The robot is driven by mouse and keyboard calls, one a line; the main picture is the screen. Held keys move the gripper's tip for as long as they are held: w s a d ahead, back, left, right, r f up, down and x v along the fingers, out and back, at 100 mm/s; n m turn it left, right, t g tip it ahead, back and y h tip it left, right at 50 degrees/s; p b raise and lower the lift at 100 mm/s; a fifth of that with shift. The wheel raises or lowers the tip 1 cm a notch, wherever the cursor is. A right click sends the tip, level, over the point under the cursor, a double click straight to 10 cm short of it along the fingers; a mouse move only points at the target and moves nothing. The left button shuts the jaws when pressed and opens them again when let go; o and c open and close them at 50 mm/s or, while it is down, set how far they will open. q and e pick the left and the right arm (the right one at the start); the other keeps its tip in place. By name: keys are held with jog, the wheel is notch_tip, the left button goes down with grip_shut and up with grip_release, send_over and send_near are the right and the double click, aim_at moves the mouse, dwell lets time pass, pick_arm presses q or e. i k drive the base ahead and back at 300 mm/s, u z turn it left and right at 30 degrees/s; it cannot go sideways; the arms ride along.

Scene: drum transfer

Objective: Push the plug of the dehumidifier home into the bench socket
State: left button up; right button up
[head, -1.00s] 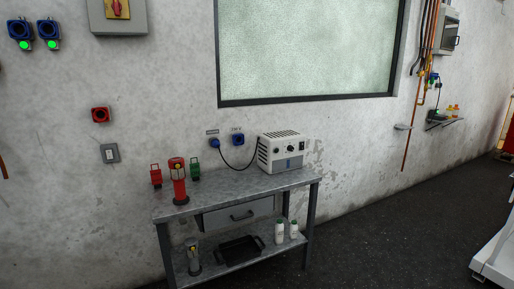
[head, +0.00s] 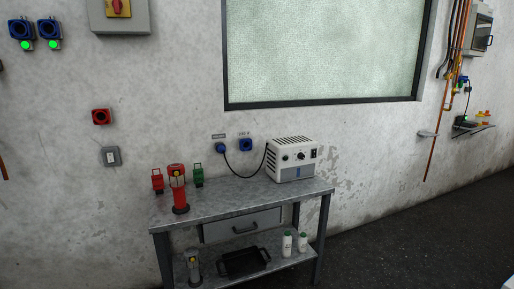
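The dehumidifier (head: 292,160) is a white box with vents and knobs at the right back of the metal bench (head: 240,198). Its black cable (head: 238,175) hangs in a loop to a blue plug (head: 221,148) at the left blue fitting on the wall above the bench. A second blue socket (head: 246,145), with a small label above it, is just right of it. How deep the plug sits is too small to tell.
A red torch-like lamp (head: 178,190) stands at the bench's left, with red (head: 157,180) and green (head: 198,176) items behind. The lower shelf holds a black tray (head: 243,262), white bottles (head: 287,244) and another lamp (head: 194,268). Dark floor (head: 420,240) at right is clear.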

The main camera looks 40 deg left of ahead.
aim_at(221, 149)
jog(key=z, duration=0.45)
jog(key=i, duration=1.85)
jog(key=u, duration=0.3)
jog(key=i, duration=0.95)
jog(key=u, duration=1.5)
jog(key=i, duration=0.7)
jog(key=u, duration=0.6)
